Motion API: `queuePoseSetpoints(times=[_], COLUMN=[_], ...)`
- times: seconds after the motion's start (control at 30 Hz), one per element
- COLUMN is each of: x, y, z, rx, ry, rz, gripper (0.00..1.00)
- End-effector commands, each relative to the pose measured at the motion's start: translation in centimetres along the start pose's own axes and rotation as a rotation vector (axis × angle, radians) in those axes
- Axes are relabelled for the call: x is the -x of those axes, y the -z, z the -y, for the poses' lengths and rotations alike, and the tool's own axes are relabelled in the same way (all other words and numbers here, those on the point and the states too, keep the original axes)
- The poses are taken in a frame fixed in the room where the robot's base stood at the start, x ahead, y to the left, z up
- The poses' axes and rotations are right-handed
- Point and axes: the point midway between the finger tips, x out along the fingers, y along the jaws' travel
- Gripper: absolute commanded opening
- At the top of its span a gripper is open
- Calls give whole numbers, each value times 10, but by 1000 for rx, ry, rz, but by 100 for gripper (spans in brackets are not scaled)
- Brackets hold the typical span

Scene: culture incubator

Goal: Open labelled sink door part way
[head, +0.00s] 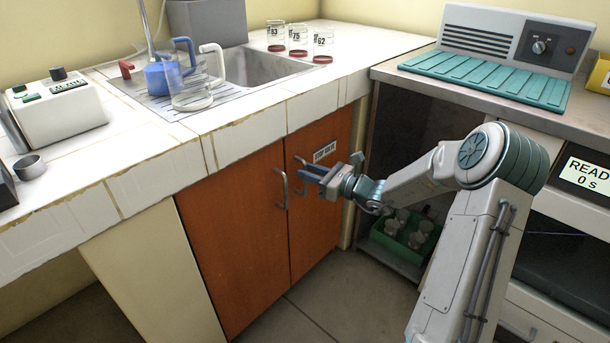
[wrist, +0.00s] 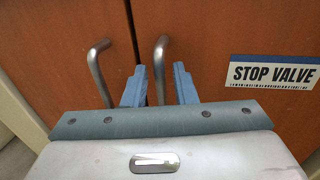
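The labelled sink door (head: 322,225) is the right one of two orange-brown doors under the sink. It looks shut. Its "STOP VALVE" label (head: 325,150) also shows in the wrist view (wrist: 275,73). Its curved metal handle (wrist: 160,65) stands near its left edge. My gripper (head: 312,172) is in front of this door at handle height. In the wrist view my gripper (wrist: 160,86) has its two blue fingers apart, and the handle shows between them. I cannot tell how deep the handle sits between the fingers, and its lower end is hidden.
The left door (head: 225,230) has its own handle (wrist: 97,70) just left of my fingers. The tiled counter (head: 240,135) overhangs the doors. An open bay with a green crate (head: 405,240) lies to the right. The floor (head: 335,300) before the doors is clear.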

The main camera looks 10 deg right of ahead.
Motion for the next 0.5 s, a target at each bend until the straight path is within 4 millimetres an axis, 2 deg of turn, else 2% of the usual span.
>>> queuePoseSetpoints(times=[0.2, 0.47, 0.5], x=[-16, -18, -18], y=[0, 0, 0], z=[0, 0, 0], rx=[0, 0, 0], ry=[0, 0, 0], rz=[0, 0, 0], gripper=[25, 25, 19])
